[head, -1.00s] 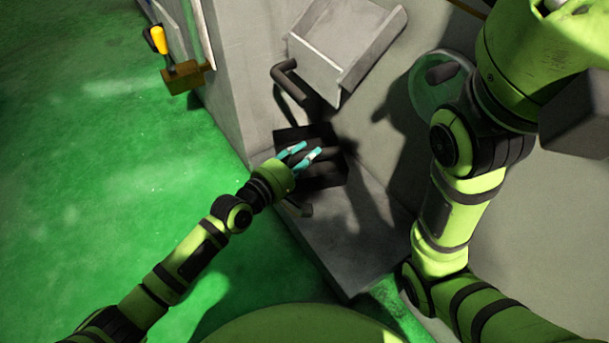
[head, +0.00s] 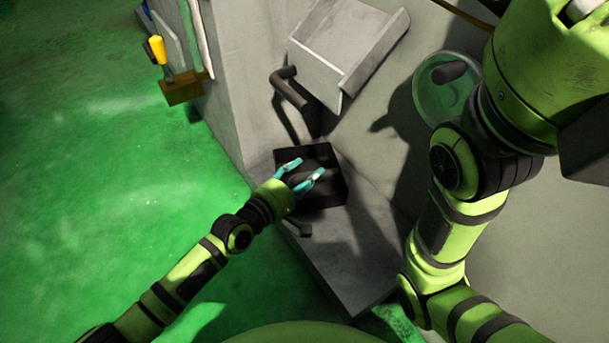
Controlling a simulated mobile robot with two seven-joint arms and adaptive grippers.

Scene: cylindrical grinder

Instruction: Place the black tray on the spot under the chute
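The black tray (head: 335,197) is a dark, square, open box on the grey ledge at the foot of the machine. It looks level, but shadow hides whether its whole underside touches the ledge. The grey chute (head: 345,48) slopes down above it, with a black bent pipe between them. My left gripper (head: 302,172) is at the tray's left side, its two cyan fingers spread apart over the tray. A dark rounded shape shows near the fingers; its contact with them is unclear. No marked spot is visible. My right gripper is out of view.
The black bent pipe (head: 290,90) hangs close above the tray. A round green-rimmed dish (head: 447,88) is at the right.

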